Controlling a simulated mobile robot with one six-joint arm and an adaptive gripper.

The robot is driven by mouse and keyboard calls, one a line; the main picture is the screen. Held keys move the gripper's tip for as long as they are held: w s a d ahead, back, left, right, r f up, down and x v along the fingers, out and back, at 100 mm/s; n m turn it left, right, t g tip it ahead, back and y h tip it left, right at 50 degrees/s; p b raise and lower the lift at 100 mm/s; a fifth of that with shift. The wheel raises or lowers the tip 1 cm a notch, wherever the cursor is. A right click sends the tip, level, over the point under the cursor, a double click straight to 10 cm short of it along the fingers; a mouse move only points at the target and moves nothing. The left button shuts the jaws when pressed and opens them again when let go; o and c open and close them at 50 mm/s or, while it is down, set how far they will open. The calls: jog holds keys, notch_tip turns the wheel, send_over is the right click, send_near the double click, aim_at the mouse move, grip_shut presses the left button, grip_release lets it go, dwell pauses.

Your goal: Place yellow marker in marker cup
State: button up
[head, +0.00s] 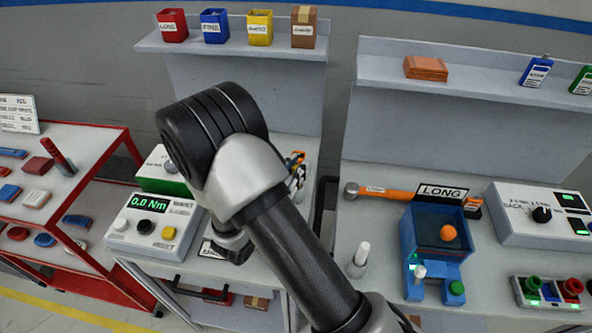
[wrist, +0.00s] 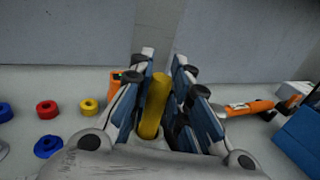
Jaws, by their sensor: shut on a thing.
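The yellow marker (wrist: 154,103) is a yellow cylinder standing nearly upright, leaning slightly, between the blue-lined fingers of my gripper (wrist: 164,58) in the wrist view. My gripper is shut on it. In the head view my arm hides most of the gripper, and I cannot make out the marker there. I cannot identify the marker cup in either view; it may be hidden behind my arm.
Red (wrist: 47,107), blue (wrist: 48,146) and yellow (wrist: 88,105) rings lie left of my gripper. A meter box (head: 148,228) stands on the left bench. Shelves with bins run behind.

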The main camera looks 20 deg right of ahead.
jog(key=shift+f, duration=0.2)
jog(key=o, duration=0.9)
jog(key=shift+r, duration=0.1)
jog(key=shift+c, duration=0.2)
